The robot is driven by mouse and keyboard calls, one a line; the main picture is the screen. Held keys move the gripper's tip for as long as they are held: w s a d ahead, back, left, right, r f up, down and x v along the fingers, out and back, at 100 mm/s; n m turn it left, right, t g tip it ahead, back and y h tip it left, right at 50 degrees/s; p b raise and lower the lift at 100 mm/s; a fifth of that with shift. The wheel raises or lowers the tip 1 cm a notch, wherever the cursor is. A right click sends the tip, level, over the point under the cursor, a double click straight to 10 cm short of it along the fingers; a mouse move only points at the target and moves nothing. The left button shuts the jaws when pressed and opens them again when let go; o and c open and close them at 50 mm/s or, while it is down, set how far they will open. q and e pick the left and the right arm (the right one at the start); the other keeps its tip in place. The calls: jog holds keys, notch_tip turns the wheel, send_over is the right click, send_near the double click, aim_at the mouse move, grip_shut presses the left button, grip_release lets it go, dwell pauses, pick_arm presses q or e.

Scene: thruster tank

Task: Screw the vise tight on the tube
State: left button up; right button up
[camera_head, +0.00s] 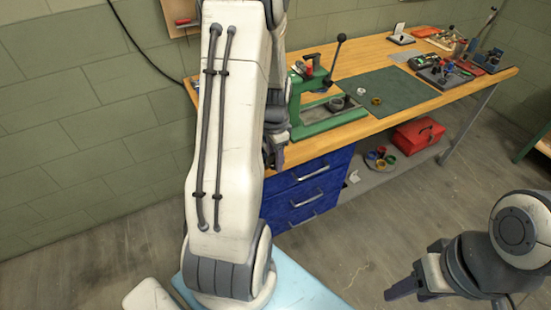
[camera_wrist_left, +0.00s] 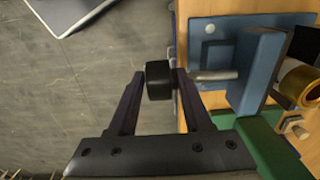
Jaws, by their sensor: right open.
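In the left wrist view a blue vise (camera_wrist_left: 252,68) stands at the bench edge, with a metal screw rod (camera_wrist_left: 214,75) leading to a black knob (camera_wrist_left: 159,80). A tube with a gold-yellow band (camera_wrist_left: 302,86) shows at the right edge by the vise. My left gripper (camera_wrist_left: 160,75) has its fingers spread on either side of the knob. I cannot tell if they press on it. In the head view my left gripper (camera_head: 273,156) is at the bench front, partly behind my arm, which hides the vise. My right gripper (camera_head: 408,271) is open and empty over the floor.
A green press (camera_head: 310,95) with a lever stands on the wooden bench (camera_head: 362,55), beside a dark green mat (camera_head: 385,88). Blue drawers (camera_head: 310,190) are below. A red toolbox (camera_head: 418,135) sits on the lower shelf. The floor at the right is open.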

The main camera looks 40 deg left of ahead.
pick_arm(q)
grip_shut()
jog(key=shift+s+d, duration=0.1)
